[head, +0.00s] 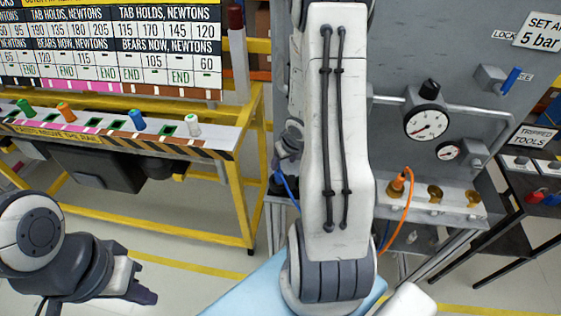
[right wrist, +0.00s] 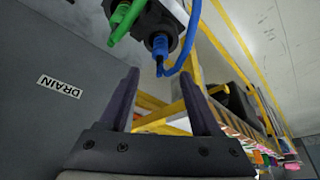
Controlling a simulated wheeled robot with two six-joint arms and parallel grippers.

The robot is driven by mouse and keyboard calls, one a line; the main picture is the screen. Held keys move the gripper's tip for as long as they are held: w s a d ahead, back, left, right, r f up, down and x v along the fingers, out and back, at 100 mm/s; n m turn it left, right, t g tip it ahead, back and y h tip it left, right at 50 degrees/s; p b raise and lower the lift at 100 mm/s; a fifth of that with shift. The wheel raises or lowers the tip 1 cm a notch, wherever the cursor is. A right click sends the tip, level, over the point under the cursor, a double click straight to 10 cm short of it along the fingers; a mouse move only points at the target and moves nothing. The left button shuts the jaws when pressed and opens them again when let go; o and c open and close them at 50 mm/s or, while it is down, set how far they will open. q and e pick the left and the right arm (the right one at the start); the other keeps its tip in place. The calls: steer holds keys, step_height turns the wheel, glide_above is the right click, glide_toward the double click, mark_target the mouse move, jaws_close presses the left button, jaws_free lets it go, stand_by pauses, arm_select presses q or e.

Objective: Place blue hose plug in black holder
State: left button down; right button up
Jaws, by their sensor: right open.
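In the right wrist view a blue hose plug (right wrist: 160,45) with a blue hose shows at the top, against a dark block (right wrist: 176,16). I cannot tell how deep it sits, or whether this block is the black holder. A green hose plug (right wrist: 122,20) is beside it on the left. My right gripper (right wrist: 159,73) is open and empty, its fingertips just short of the blue plug.
A grey panel with gauges (head: 426,121) and an orange hose (head: 407,205) stands behind my right arm. The panel's "DRAIN" label (right wrist: 60,87) is at left in the wrist view. A yellow-framed bench (head: 247,150) with coloured spools stands left. Floor between is clear.

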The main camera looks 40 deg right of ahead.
steer(key=s+a+r+n+g+p, duration=0.1)
steer(key=a+r+n, duration=0.1)
steer(key=a+r, duration=0.55)
steer(key=a+r+n, duration=0.3)
steer(key=a+r, duration=0.2)
steer(key=a, duration=0.6)
steer(key=s+a+r+n+g+y, duration=0.1)
steer(key=s+a+r+n, duration=0.1)
steer(key=s+a, duration=0.5)
steer(key=s+a+r+n+g+y, duration=0.1)
steer(key=s+a+r+n+g, duration=0.1)
steer(key=s+a, duration=0.5)
steer(key=s+r, duration=0.1)
steer(key=s, duration=0.2)
steer(key=shift+a+r+n, duration=0.15)
steer(key=shift+a+n, duration=0.15)
